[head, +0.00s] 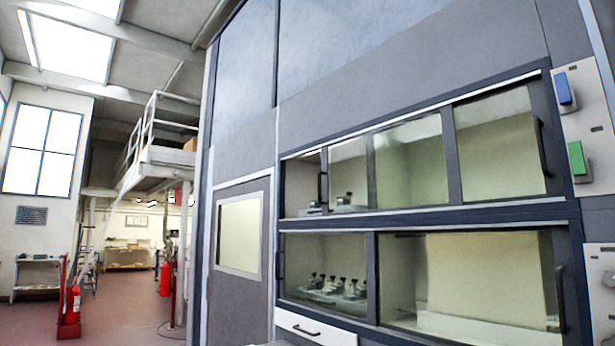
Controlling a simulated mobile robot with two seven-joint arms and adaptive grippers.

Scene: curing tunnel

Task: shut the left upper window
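The left upper window (348,170) is a framed glass pane in the upper row of the big grey cabinet. Its black upright handle (322,187) is on its left stile, which stands away from the left jamb. A narrow open gap (300,186) shows between that jamb and the stile. The pane seems to overlap the right upper window (500,148), whose handle (542,150) is near the right jamb. Neither of my grippers is in view.
Below are the lower windows (467,280) with dark parts on a tray (330,297) behind glass. A white drawer (315,328) is beneath. Blue (564,89) and green (577,158) switches are at right. Red extinguishers (70,305) stand left; open floor (130,310) lies between.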

